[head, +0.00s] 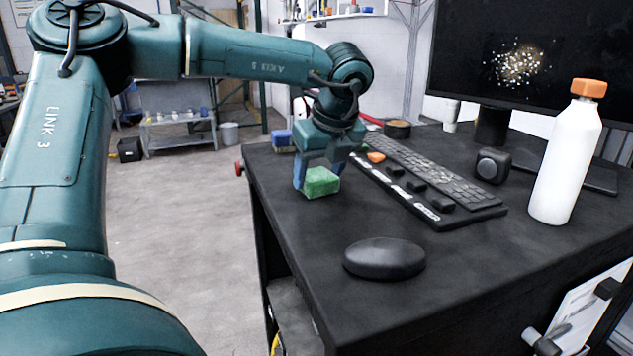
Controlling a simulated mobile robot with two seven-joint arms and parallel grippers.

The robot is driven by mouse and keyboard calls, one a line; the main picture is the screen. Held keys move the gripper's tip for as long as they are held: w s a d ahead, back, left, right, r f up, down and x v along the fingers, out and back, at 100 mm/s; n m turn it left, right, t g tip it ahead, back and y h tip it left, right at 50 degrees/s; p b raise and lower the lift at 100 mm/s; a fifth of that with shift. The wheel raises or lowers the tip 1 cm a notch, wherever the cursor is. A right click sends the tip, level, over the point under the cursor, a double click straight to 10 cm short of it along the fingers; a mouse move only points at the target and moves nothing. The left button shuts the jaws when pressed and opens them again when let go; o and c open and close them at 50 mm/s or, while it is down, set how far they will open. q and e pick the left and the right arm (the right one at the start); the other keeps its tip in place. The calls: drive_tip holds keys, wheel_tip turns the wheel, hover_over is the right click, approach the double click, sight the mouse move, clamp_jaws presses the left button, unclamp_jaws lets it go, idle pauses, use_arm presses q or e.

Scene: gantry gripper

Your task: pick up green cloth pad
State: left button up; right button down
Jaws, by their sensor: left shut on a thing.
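The green cloth pad (321,183) is a small bright green block at the left part of the black desk, near its left edge. My left gripper (318,177) comes down over it from above, with its fingers on either side, and is shut on the pad. One finger shows to the left of the pad; the other is partly hidden. I cannot tell whether the pad touches the desk or is just above it. My right gripper is not in view.
On the black desk (300,232) a black keyboard (430,172) lies right of the gripper. A dark mouse (384,258) is in front. A white bottle with orange cap (566,160) stands at right, before a monitor (530,60). A blue block (282,138) sits behind the gripper.

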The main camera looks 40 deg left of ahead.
sight(319, 176)
use_arm(q)
drive_tip(key=shift+c, duration=0.3)
wheel_tip(319, 176, up, 10)
drive_tip(key=shift+b, duration=0.45)
